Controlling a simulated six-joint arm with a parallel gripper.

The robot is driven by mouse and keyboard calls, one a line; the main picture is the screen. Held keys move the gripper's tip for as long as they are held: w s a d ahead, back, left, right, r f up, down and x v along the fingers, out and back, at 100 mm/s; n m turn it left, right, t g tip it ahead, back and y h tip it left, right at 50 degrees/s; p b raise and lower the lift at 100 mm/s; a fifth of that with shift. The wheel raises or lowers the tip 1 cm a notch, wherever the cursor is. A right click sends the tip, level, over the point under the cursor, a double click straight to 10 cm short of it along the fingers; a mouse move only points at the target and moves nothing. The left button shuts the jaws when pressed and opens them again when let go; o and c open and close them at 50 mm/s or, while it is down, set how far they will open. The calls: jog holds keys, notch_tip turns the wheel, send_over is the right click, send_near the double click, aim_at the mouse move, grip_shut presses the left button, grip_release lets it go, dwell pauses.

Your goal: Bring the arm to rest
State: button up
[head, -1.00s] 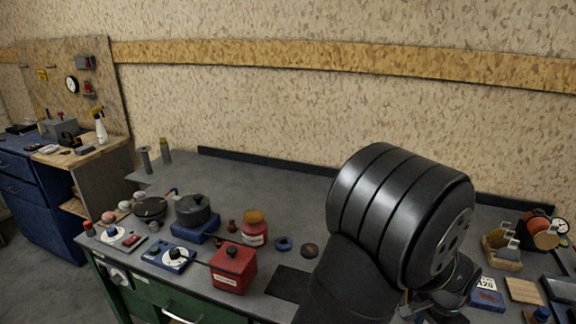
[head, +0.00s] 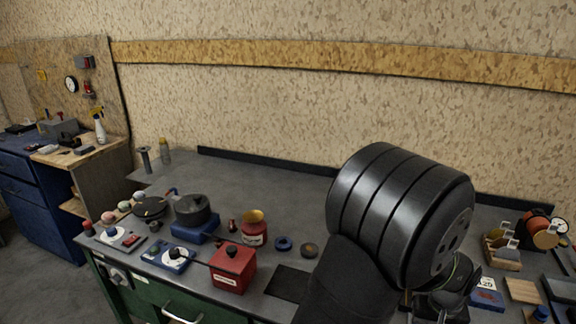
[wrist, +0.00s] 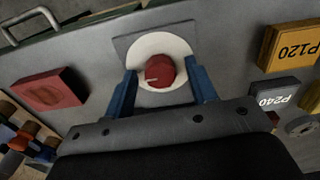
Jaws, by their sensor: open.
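In the wrist view my gripper (wrist: 161,74) has two blue fingers spread apart with nothing held between them. A red knob (wrist: 160,72) on a white round dial (wrist: 160,47) shows between the fingers. The dial sits on a grey square plate. I see gaps on both sides of the knob, but cannot tell how far the tips are above the dial. In the head view my dark arm rises at the right, with the wrist end low over the bench (head: 275,174); the fingers are not clear there.
In the wrist view a red block (wrist: 48,92) lies left, and a yellow P120 block (wrist: 291,45) and a grey P240 block (wrist: 277,95) lie right. In the head view a red box (head: 232,268), a red jar (head: 254,234) and a pot (head: 193,209) stand left. The bench's back middle is clear.

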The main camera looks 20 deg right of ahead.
jog(key=shift+n, duration=0.5)
jog(key=o, duration=1.1)
jog(key=shift+c, duration=0.2)
jog(key=shift+w+r+m, duration=0.1)
jog(key=shift+w+m, duration=0.2)
jog(key=shift+w, duration=0.15)
jog(key=w+m+h, duration=0.1)
jog(key=w, duration=0.1)
jog(key=w+r+m+t+h, duration=0.1)
jog(key=w+m+h, duration=0.1)
jog(key=w, duration=0.1)
jog(key=w+r+m+t+h, duration=0.1)
jog(key=w+m+h, duration=0.1)
jog(key=shift+w+a, duration=0.25)
jog(key=a+r+t+h, duration=0.1)
jog(key=a+h, duration=0.1)
jog(key=a, duration=0.1)
jog(key=w+a+r+t+h, duration=0.1)
jog(key=a+r+t+h, duration=0.1)
jog(key=a, duration=0.2)
jog(key=w+a+r+n+t+h, duration=0.1)
jog(key=a+r+h, duration=0.1)
jog(key=a, duration=0.1)
jog(key=shift+w+a+r+t, duration=0.1)
jog(key=shift+w+a+t, duration=0.15)
jog(key=shift+t, duration=0.15)
jog(key=x, duration=1)
jog(key=shift+s+d+r, duration=0.1)
jog(key=shift+r, duration=0.05)
